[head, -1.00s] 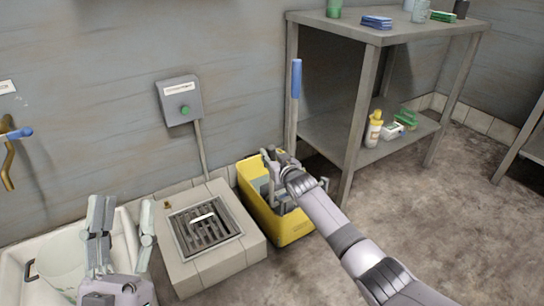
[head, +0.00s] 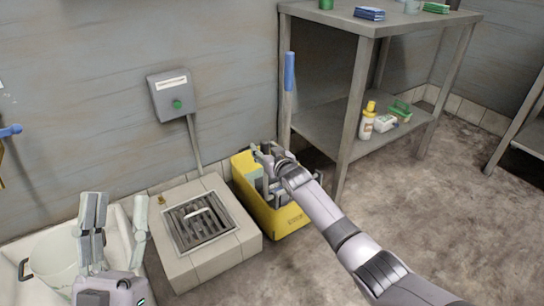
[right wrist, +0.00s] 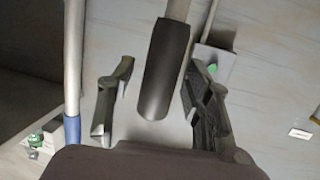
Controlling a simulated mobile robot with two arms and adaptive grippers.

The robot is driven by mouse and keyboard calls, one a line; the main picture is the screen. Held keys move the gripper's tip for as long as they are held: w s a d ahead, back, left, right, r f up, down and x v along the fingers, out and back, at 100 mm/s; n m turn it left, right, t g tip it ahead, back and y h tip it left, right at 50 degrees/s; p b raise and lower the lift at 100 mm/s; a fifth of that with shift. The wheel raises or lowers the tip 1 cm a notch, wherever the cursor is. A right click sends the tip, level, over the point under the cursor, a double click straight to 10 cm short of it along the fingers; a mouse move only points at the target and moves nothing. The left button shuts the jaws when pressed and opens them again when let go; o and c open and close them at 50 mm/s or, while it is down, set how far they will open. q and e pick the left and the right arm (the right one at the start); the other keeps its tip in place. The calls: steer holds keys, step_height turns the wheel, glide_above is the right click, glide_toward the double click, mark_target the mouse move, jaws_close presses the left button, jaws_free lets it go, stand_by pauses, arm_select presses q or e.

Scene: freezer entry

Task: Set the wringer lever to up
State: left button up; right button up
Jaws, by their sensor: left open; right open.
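The lever's lower end and angle are hard to tell in the head view. My left gripper (head: 117,205) is open and empty in front of the white sink at the lower left.
A blue-gripped pole (head: 289,72) stands upright behind the bucket, beside a grey shelf table (head: 370,28). A tiled drain block (head: 225,252) is left of the bucket. A wall box with a green button (head: 173,95) hangs above.

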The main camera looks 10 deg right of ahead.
steer(key=v, duration=1.1)
steer(key=shift+s, duration=0.2)
steer(key=shift+r, duration=0.1)
